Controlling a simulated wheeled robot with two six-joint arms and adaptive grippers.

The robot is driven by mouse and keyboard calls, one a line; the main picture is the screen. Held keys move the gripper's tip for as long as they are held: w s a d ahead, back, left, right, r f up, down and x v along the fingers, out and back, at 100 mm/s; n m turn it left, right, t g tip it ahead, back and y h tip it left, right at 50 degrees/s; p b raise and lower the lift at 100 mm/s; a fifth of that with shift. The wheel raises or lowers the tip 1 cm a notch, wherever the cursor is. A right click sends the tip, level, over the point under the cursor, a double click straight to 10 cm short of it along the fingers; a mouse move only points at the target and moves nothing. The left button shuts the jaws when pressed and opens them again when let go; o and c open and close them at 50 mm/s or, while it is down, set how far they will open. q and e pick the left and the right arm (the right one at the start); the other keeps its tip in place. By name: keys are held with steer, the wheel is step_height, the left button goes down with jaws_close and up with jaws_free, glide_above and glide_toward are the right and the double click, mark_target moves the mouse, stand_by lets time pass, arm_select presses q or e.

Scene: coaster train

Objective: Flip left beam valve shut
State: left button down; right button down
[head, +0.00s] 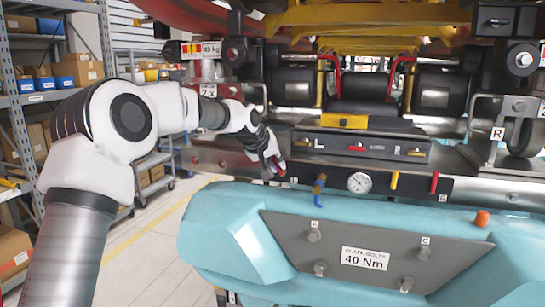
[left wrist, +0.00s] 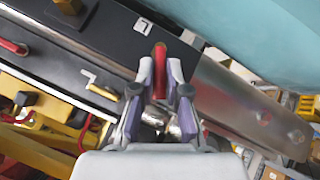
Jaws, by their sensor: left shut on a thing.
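My left gripper (head: 272,168) reaches in from the left to the left end of the dark beam strip (head: 300,184). In the left wrist view its fingers (left wrist: 160,72) are closed on the red valve lever (left wrist: 159,58), with the lever's end showing between the fingertips. In the head view the gripper mostly hides this lever, and only a bit of red shows. The lever's exact angle and pivot are hard to tell. Another red lever (head: 434,183) hangs at the right end of the same strip. My right gripper is not in view.
Along the strip are a blue valve (head: 319,186), a round gauge (head: 359,183) and a yellow lever (head: 394,181). A panel (head: 335,143) marked L and R sits just above. The teal car body (head: 225,240) bulges out below. Shelves (head: 25,110) stand at the left.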

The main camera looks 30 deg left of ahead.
arm_select(q)
steer(key=shift+w+d+r+m+y+b, duration=0.1)
steer(key=shift+d+m+y+b, duration=0.2)
steer(key=shift+y, duration=0.2)
steer(key=shift+w+d+m+y+b, duration=0.15)
steer(key=shift+m+y+b, duration=0.15)
steer(key=shift+y, duration=0.2)
steer(key=shift+d+m+g+y+b, duration=0.4)
steer(key=shift+g+y+b, duration=0.1)
steer(key=shift+y+b, duration=0.3)
steer(key=c, duration=1.2)
jaws_free()
steer(key=shift+c, duration=0.2)
steer(key=shift+o, duration=0.3)
steer(key=shift+w, duration=0.1)
